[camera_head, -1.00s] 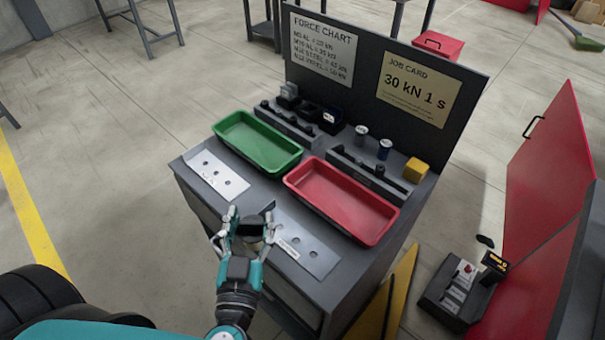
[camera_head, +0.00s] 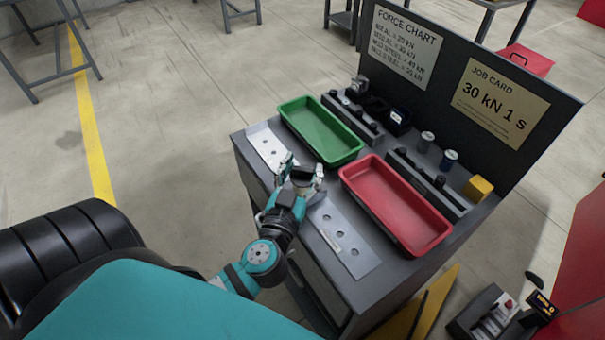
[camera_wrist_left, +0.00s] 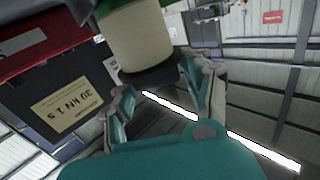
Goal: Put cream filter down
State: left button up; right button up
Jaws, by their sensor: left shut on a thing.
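My left gripper (camera_head: 302,176) is shut on the cream filter and holds it over the near edge of the grey bench, between the two perforated plates. In the left wrist view the cream filter (camera_wrist_left: 142,38) is a cream cylinder with a dark end, between the fingers of the gripper (camera_wrist_left: 163,95). In the head view the fingers hide most of it; a dark end shows between them. I cannot tell whether it touches the bench. My right gripper is not in view.
A green tray (camera_head: 347,154) and a red tray (camera_head: 437,240) stand just behind the gripper. One plate with holes (camera_head: 262,139) lies left, another (camera_head: 358,264) right. Racks with small parts, a yellow block (camera_head: 478,187) and an upright board with a job card (camera_head: 500,105) are behind.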

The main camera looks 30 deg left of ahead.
aim_at(298, 188)
pick_arm(q)
jog(key=shift+w+a, duration=0.25)
jog(key=shift+w, duration=0.1)
notch_tip(298, 188, down, 4)
jog(key=b, duration=0.2)
jog(key=shift+w+b, duration=0.1)
jog(key=shift+b, duration=0.2)
jog(key=shift+r, duration=0.2)
jog(key=shift+f, duration=0.1)
jog(key=o, duration=1.4)
jog(key=shift+c, duration=0.2)
